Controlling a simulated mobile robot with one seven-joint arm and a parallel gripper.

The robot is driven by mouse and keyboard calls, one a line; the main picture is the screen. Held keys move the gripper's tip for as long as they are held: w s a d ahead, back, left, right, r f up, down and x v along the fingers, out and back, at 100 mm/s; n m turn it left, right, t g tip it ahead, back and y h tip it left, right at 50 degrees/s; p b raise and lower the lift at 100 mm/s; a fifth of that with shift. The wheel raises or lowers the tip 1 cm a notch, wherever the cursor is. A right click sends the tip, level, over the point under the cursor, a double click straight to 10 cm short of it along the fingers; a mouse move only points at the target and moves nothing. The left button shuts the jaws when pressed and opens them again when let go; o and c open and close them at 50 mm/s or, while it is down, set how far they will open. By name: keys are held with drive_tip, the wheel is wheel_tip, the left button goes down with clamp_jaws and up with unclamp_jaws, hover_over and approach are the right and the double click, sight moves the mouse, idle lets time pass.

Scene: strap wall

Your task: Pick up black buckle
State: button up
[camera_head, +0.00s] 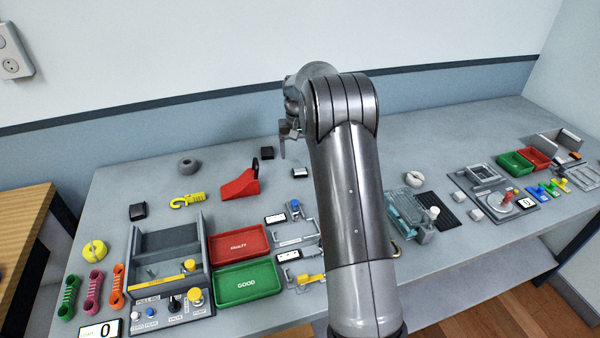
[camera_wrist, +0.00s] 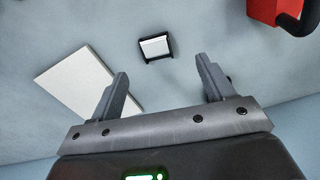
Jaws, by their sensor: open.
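A small black piece with a pale top, which looks like the black buckle (camera_wrist: 156,47), lies on the bench just beyond my fingertips in the wrist view. It seems to be the pale-topped piece (camera_head: 300,173) below my gripper in the head view. My gripper (camera_wrist: 162,75) is open and empty, its two fingers spread on either side of the piece's line and apart from it. In the head view my gripper (camera_head: 285,140) hangs above the bench's back part. Two other dark pieces lie there, one near my gripper (camera_head: 267,153) and one further left (camera_head: 138,211).
A red block with a black handle (camera_wrist: 278,10) is at the wrist view's upper right; a flat white plate (camera_wrist: 80,82) lies left. Red (camera_head: 239,244) and green (camera_head: 247,283) trays stand nearer the front. A yellow hook (camera_head: 187,199) lies left. Bare bench surrounds the piece.

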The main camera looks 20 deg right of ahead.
sight(300, 170)
drive_tip(key=f, duration=0.7)
drive_tip(key=shift+s+d+f, duration=0.1)
drive_tip(key=shift+d+f, duration=0.2)
drive_tip(key=shift+d, duration=0.05)
drive_tip(key=c, duration=1)
drive_tip(key=shift+r, duration=0.1)
drive_tip(key=shift+c, duration=0.2)
